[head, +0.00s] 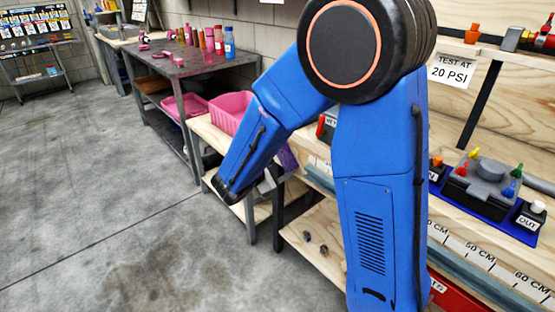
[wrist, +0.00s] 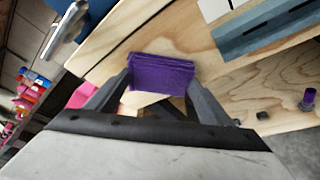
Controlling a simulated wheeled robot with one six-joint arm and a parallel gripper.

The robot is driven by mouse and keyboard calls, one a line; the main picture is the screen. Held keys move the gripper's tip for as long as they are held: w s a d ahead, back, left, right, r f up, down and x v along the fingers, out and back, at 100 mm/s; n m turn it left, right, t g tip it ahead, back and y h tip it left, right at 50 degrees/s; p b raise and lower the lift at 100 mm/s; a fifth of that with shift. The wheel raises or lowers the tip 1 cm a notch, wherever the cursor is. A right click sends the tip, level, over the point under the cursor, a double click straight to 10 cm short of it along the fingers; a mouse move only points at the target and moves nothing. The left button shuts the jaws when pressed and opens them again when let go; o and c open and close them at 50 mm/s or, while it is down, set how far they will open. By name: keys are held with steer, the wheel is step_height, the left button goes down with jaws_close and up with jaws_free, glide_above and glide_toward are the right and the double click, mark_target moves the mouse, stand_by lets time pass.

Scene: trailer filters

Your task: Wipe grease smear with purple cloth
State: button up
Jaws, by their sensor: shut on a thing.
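The purple cloth (wrist: 160,72) is a folded, thick rectangle between the fingertips of my gripper (wrist: 160,80) in the wrist view. My gripper is shut on it. Pale wooden bench surface (wrist: 215,95) shows behind and around the cloth; I cannot tell whether the cloth touches it. In the head view, a bit of purple (head: 288,158) shows behind my blue arm, near the bench's left end, and my gripper (head: 268,182) is mostly hidden there. I cannot pick out a grease smear on the bench in either view.
A pink bin (head: 229,112) stands left of my arm. A steel table (head: 185,66) with bottles is further back. The bench (head: 450,215) at right carries a blue tray with a grey device (head: 483,180). Floor at left is clear.

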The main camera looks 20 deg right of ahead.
steer(key=shift+s+d, duration=0.3)
steer(key=shift+s, duration=0.45)
steer(key=shift+w+a, duration=0.3)
steer(key=shift+w, duration=0.3)
steer(key=shift+w+a, duration=0.25)
steer(key=shift+w, duration=0.35)
steer(key=shift+w+a, duration=0.3)
steer(key=shift+w, duration=0.3)
steer(key=shift+w+a, duration=0.3)
steer(key=shift+w, duration=0.6)
steer(key=shift+w+a, duration=0.3)
steer(key=shift+w, duration=0.55)
steer(key=shift+s+a, duration=0.4)
steer(key=shift+a, duration=0.5)
steer(key=shift+s+a, duration=0.35)
steer(key=shift+a, duration=0.6)
steer(key=shift+s+a, duration=0.4)
steer(key=shift+a, duration=0.5)
steer(key=a, duration=0.1)
steer(key=s+a, duration=0.1)
steer(key=shift+s+a, duration=0.1)
steer(key=shift+a, duration=0.25)
